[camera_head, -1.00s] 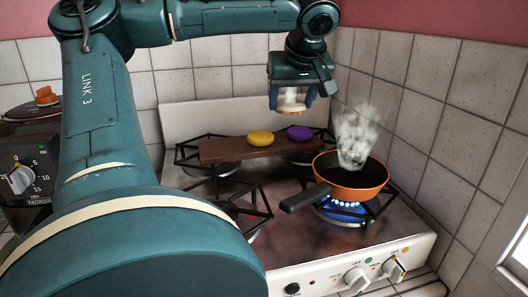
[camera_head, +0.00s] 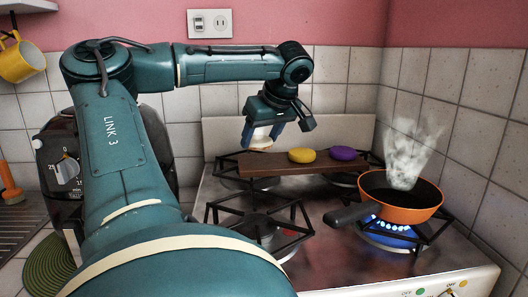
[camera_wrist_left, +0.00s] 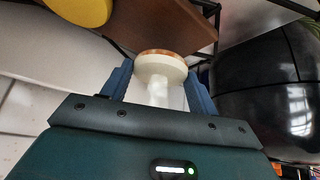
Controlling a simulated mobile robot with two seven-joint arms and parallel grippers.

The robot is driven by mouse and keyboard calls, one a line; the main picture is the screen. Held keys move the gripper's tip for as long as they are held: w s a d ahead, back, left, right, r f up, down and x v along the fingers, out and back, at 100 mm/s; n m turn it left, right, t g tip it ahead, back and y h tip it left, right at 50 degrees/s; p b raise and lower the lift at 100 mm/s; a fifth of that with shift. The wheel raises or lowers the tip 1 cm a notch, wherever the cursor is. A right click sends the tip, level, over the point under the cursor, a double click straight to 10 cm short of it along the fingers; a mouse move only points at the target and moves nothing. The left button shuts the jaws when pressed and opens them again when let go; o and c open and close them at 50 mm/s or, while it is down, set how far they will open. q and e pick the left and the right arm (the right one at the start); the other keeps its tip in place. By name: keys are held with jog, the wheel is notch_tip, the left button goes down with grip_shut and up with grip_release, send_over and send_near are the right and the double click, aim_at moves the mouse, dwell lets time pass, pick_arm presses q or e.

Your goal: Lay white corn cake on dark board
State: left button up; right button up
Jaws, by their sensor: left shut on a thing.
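The white corn cake (camera_wrist_left: 162,66) has a browned face and sits between the blue fingers of my left gripper (camera_head: 263,137). That gripper is shut on it. In the head view the cake (camera_head: 260,141) appears just above the left part of the dark board (camera_head: 262,165); I cannot tell the exact gap. The board lies across the back of the stove. A yellow cake (camera_head: 302,156) and a purple cake (camera_head: 343,153) lie on it, to the right of my gripper. The board (camera_wrist_left: 178,22) also shows beyond the held cake in the wrist view. My right gripper is out of view.
An orange frying pan (camera_head: 402,207) with a dark handle steams over a blue flame at the front right. The front left burner (camera_head: 262,228) is empty. A dark appliance with a dial (camera_head: 66,170) stands left of the stove. Tiled walls close off the back and right.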

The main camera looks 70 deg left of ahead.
aim_at(265, 142)
pick_arm(q)
jog(key=shift+f+b, duration=0.3)
jog(key=shift+f, duration=1.55)
jog(key=o, duration=1)
jog(key=shift+c, duration=0.2)
jog(key=shift+d+r, duration=0.15)
jog(key=shift+r, duration=0.3)
jog(key=p+v, duration=0.1)
jog(key=v, duration=1)
jog(key=shift+r+p, duration=0.15)
jog(key=shift+p, duration=0.25)
jog(key=shift+w+d, duration=0.1)
jog(key=shift+d, duration=0.05)
